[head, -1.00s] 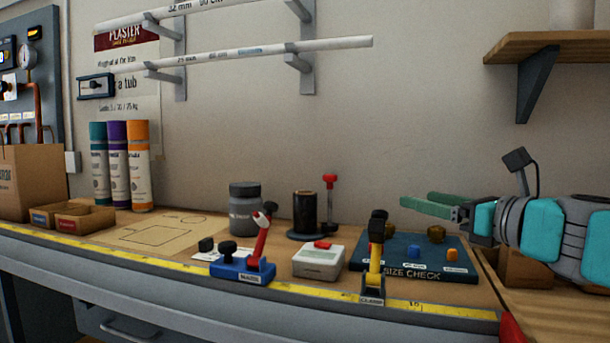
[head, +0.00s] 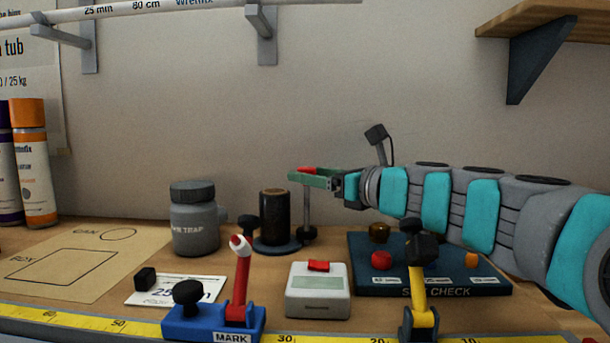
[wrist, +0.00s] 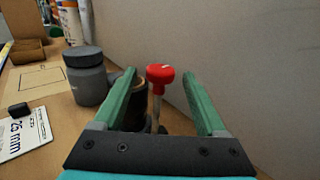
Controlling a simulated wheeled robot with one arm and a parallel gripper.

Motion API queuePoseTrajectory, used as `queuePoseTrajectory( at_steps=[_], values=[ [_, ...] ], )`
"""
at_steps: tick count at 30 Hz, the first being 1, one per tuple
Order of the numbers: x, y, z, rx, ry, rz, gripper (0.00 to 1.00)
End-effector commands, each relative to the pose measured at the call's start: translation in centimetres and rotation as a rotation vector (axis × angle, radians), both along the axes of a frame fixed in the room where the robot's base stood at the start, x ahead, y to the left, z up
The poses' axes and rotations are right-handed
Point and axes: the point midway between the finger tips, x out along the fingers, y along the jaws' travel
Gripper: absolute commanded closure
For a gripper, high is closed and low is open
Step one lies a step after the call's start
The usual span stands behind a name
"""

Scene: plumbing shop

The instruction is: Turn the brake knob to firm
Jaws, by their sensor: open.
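A red round knob (wrist: 160,74) with a pale mark on its top sits on a thin grey post; no "firm" label is readable. In the wrist view it stands between the tips of my gripper's (wrist: 159,76) two green fingers, with a gap on each side. My gripper is open and empty. In the head view the fingers (head: 308,180) reach left at the height of the knob and partly hide it; only its red top (head: 307,169) shows.
A grey jar (head: 194,222) stands left of the spool. In front are a blue block with a red lever (head: 238,285), a white box with a red button (head: 318,290) and a yellow clamp (head: 422,300). A size-check board (head: 430,288) lies under my arm. The wall is behind.

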Motion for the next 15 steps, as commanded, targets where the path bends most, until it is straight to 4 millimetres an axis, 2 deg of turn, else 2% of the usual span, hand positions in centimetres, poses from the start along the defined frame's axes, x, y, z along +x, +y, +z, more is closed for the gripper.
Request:
queuePoseTrajectory(
  at_steps=[6, 15],
  values=[
    [1.3, 1.3, 0.1, 0.0, -0.003, -0.001, 0.26],
    [1.4, 1.5, 0.1, 0.001, -0.002, -0.001, 0.26]
  ],
)
